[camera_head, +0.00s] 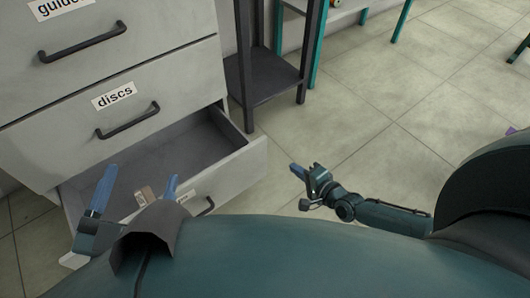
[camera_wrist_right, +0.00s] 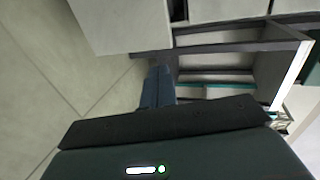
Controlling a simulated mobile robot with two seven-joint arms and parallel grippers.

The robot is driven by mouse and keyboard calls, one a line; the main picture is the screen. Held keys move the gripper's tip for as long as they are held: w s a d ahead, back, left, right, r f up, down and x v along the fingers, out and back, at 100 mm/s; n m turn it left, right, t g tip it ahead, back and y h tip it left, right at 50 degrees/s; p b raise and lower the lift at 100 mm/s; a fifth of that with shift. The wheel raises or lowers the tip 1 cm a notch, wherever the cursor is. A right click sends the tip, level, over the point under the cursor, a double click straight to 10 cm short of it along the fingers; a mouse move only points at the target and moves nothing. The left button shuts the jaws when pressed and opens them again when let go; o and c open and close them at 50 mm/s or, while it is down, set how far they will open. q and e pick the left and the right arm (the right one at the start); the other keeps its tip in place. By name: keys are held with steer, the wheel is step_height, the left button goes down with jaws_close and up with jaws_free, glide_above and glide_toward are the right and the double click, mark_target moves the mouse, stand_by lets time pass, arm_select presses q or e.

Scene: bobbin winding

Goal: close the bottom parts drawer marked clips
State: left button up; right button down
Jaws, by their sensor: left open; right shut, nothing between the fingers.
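The bottom drawer (camera_head: 243,172) of the grey cabinet is pulled out and its inside shows. Its front label is mostly hidden, so I cannot read it. Part of its dark handle (camera_head: 206,206) shows beside my left gripper. My left gripper (camera_head: 134,188) is open, with its blue fingers apart over the drawer in the picture; I cannot tell whether it touches the drawer. My right gripper (camera_head: 297,171) is shut and empty, to the right of the drawer front and apart from it. Its blue fingers also show together in the right wrist view (camera_wrist_right: 158,87).
Above it, the drawer marked discs (camera_head: 75,118) and the one marked guides (camera_head: 130,25) are shut. A dark shelf stand (camera_head: 268,75) stands right of the cabinet.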

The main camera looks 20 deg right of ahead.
steer(key=b, duration=0.3)
glide_toward(264, 142)
steer(key=b+x, duration=0.2)
steer(key=x, duration=0.3)
steer(key=shift+w+a+f+b, duration=0.1)
steer(key=shift+w+f+b, duration=0.15)
steer(key=shift+b, duration=0.1)
arm_select(q)
steer(key=shift+w+r+m+t+h, duration=0.3)
steer(key=shift+r+m+t+h, duration=0.2)
steer(key=shift+r+m+h, duration=0.4)
steer(key=shift+w+r+m+t+h, duration=0.25)
steer(key=shift+r+m+t+h, duration=0.3)
steer(key=shift+r+h, duration=0.55)
arm_select(e)
steer(key=shift+w+a, duration=0.15)
steer(key=shift+w, duration=0.25)
arm_select(q)
steer(key=shift+r, duration=0.1)
arm_select(e)
steer(key=shift+r, duration=0.1)
